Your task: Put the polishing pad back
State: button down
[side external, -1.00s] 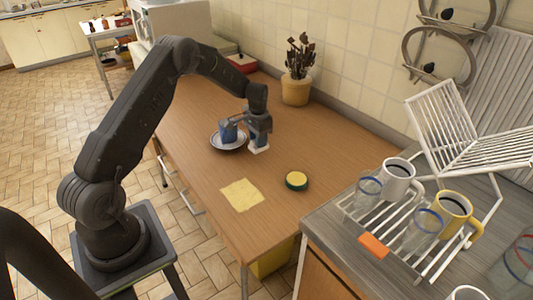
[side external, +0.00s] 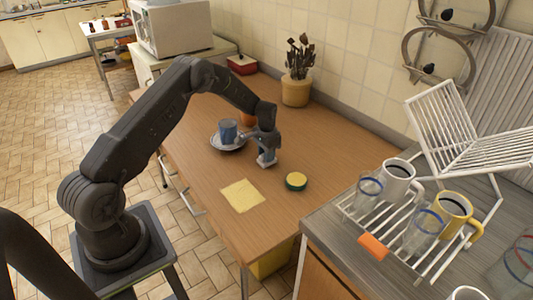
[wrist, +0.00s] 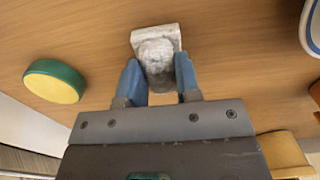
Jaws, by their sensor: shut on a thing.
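My gripper (side external: 266,151) is shut on a small whitish-grey block (side external: 266,162) with a squarish base, low over the wooden table. In the wrist view, the block (wrist: 157,40) sits between the two blue fingers (wrist: 157,78), and its rounded middle is partly hidden by them. I cannot tell whether its base touches the table. A round pad (side external: 296,181), green at the side and yellow on its face, lies on the table to the right of my gripper. It also shows at the left of the wrist view (wrist: 54,82). Which of the two is the polishing pad is not clear.
A saucer (side external: 216,146) with a blue cup (side external: 228,131) stands just left of my gripper. A yellow cloth (side external: 242,195) lies nearer the front edge. A rack with mugs (side external: 398,180) is on the right counter.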

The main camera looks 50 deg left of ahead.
jog(key=c, duration=0.8)
grip_release()
jog(key=s+d+r+t, duration=0.1)
jog(key=s+d+r, duration=0.15)
jog(key=r, duration=0.95)
jog(key=s+d+r, duration=0.1)
jog(key=d+r, duration=0.3)
jog(key=r, duration=0.7)
jog(key=s+d+r+t, duration=0.2)
jog(key=s+d+r, duration=0.5)
jog(key=d+r, duration=0.1)
jog(key=shift+s+d+r+t, duration=0.4)
jog(key=shift+s+d, duration=1.05)
jog(key=shift+s, duration=2)
jog(key=shift+s+d+r+t, duration=0.4)
jog(key=shift+s+d, duration=1.1)
jog(key=shift+s, duration=2)
jog(key=shift+s+d+r+t, duration=0.15)
jog(key=shift+s+d+t, duration=0.45)
jog(key=shift+s+d, duration=1.85)
